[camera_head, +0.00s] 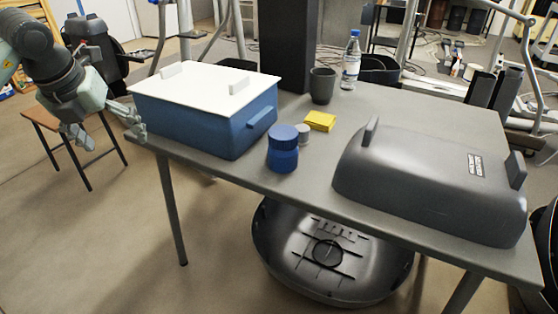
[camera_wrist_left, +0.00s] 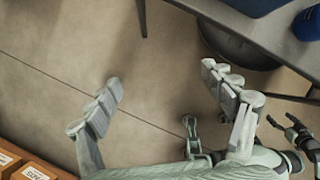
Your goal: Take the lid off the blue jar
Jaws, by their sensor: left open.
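The blue jar (camera_head: 283,158) stands upright near the front edge of the grey table, with its ribbed blue lid (camera_head: 284,136) on top. In the left wrist view, a blue round piece (camera_wrist_left: 308,24), probably the jar, is cut off at the top right corner. My left gripper (camera_head: 107,135) is open and empty, off the table's left corner and well left of the jar. Its two spread fingers also show in the left wrist view (camera_wrist_left: 162,78), with only floor between them. A dark claw-like part at that view's right edge may be my right gripper; its state is unclear.
A blue box (camera_head: 205,123) with a white lid (camera_head: 205,80) stands between my left gripper and the jar. A small grey container (camera_head: 303,134) and a yellow block (camera_head: 320,121) are close to the jar. A dark tub (camera_head: 430,185) lies to the right. A cup (camera_head: 322,86) and bottle (camera_head: 351,62) stand behind.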

